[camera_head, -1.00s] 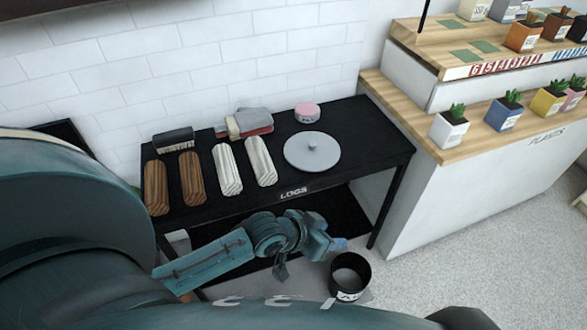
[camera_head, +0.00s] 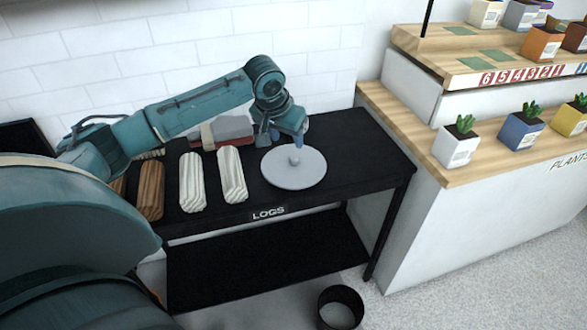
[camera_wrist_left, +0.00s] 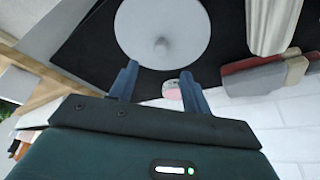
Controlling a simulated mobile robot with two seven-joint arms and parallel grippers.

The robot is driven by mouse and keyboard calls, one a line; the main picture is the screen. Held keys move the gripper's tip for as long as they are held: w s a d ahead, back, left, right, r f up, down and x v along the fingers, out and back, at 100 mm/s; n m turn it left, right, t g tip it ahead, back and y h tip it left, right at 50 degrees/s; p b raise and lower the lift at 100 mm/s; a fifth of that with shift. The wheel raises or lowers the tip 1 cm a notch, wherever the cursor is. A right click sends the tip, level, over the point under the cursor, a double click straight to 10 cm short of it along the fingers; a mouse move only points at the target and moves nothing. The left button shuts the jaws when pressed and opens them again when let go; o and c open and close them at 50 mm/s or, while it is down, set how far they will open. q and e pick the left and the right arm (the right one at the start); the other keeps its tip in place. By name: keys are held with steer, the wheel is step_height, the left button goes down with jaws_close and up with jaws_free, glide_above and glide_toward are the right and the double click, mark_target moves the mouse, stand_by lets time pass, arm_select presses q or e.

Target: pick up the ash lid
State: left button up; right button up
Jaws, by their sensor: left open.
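The ash lid (camera_head: 291,174) is a round, light grey disc with a small knob (camera_head: 295,155) in its middle. It lies flat on the black table, right of the logs. Nothing is between the fingers. I cannot tell the exact height above the knob. My right gripper is not in view.
The black table (camera_head: 335,166) holds brown and white logs (camera_head: 192,184) to the lid's left. Red and grey items (camera_head: 228,130) lie behind, and a pink round item (camera_wrist_left: 172,91) is near the wall. A black bucket (camera_head: 340,308) stands on the floor. A plant counter (camera_head: 425,165) is at right.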

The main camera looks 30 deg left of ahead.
mark_target(294, 157)
arm_select(q)
steer(key=x, duration=0.3)
steer(key=shift+w+f+b, duration=0.2)
steer(key=shift+f+b, duration=0.1)
steer(key=shift+f, duration=0.15)
steer(key=b+x, duration=0.1)
steer(key=x, duration=0.3)
steer(key=shift+w+f, duration=0.1)
steer(key=shift+f, duration=0.1)
steer(key=shift+w+f, duration=0.1)
steer(key=shift+f, duration=0.1)
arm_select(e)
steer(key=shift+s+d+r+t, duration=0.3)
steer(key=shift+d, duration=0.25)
arm_select(q)
steer(key=shift+c, duration=0.3)
jaws_close()
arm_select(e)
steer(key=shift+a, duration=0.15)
